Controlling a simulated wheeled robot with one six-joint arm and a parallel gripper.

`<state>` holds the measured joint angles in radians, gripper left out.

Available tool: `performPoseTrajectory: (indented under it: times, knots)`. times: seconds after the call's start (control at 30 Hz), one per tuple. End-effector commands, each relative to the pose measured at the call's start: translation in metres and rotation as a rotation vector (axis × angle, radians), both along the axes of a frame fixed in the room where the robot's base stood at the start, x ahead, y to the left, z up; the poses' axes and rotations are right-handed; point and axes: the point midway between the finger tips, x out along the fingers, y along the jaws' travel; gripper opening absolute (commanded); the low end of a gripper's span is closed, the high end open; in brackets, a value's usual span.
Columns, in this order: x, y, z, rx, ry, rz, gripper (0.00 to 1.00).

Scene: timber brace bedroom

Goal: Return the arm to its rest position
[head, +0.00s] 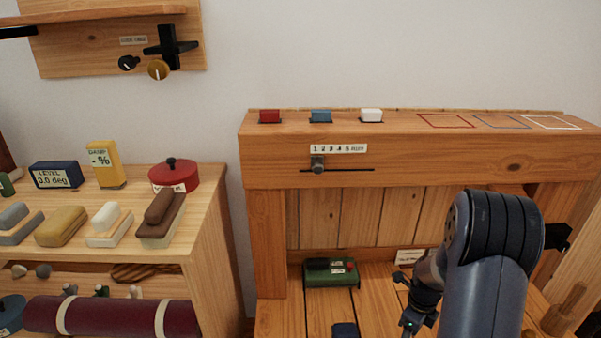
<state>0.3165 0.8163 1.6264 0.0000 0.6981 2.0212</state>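My arm (498,245) rises from the lower right and bends at a large dark ribbed joint in front of the timber frame. My gripper (403,301) shows at the lower middle right, small and partly cut by the bottom edge. Its two dark fingertips look apart, with bare planks between them. I see nothing held. The arm hides part of the frame's right side.
Below, a green box (331,272) lies on the planks left of my gripper. A wooden shelf unit (215,220) stands left. The wall above the beam is clear.

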Motion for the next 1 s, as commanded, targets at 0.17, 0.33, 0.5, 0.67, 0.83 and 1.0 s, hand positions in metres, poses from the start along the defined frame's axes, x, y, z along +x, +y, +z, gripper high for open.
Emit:
performPoseTrajectory:
  times: [0.17,0.33,0.5,0.67,0.83,1.0]
  knots:
    - [0.001,0.0,0.041,-0.001,-0.004,0.0,0.52]
    - [-0.001,0.0,-0.003,0.002,0.005,0.0,0.52]
    - [-0.001,0.0,-0.037,0.001,0.004,0.0,0.52]
    - [-0.001,0.0,-0.069,0.001,0.004,0.001,0.52]
    - [0.0,0.0,-0.072,-0.001,-0.001,0.102,0.52]
    - [0.0,0.0,-0.072,0.0,0.001,0.241,0.52]
